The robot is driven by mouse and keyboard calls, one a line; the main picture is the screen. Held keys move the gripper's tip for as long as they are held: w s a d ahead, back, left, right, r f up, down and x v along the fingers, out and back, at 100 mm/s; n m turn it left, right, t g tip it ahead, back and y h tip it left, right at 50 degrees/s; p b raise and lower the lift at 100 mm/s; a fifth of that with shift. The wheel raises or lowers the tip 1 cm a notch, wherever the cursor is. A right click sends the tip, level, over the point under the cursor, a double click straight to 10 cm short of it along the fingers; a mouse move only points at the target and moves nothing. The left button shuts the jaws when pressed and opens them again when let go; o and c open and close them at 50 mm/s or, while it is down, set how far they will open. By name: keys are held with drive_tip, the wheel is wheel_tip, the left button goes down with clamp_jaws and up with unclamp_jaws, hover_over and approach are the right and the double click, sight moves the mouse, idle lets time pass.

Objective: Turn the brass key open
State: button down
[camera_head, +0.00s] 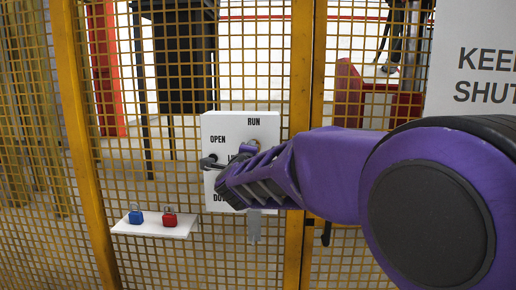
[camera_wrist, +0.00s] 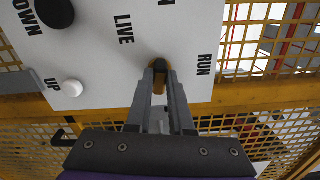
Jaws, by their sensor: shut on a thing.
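The brass key (camera_wrist: 159,87) is at the white control panel (camera_wrist: 105,75), between the printed words LIVE and RUN in the wrist view. My gripper (camera_wrist: 160,72) is shut on the key, with one finger on each side of it. The fingers hide much of the key, and I cannot tell which way it is turned. In the head view the panel (camera_head: 218,130) hangs on the mesh fence, and my purple arm covers its lower right part. The key is hidden or too small to make out there.
A black knob (camera_wrist: 55,12) and a white button (camera_wrist: 72,87) are on the panel. A yellow fence post (camera_head: 300,75) stands right of the panel.

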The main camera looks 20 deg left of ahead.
drive_tip(key=shift+r+n, duration=0.1)
drive_tip(key=shift+n, duration=0.8)
drive_tip(key=c, duration=0.8)
unclamp_jaws()
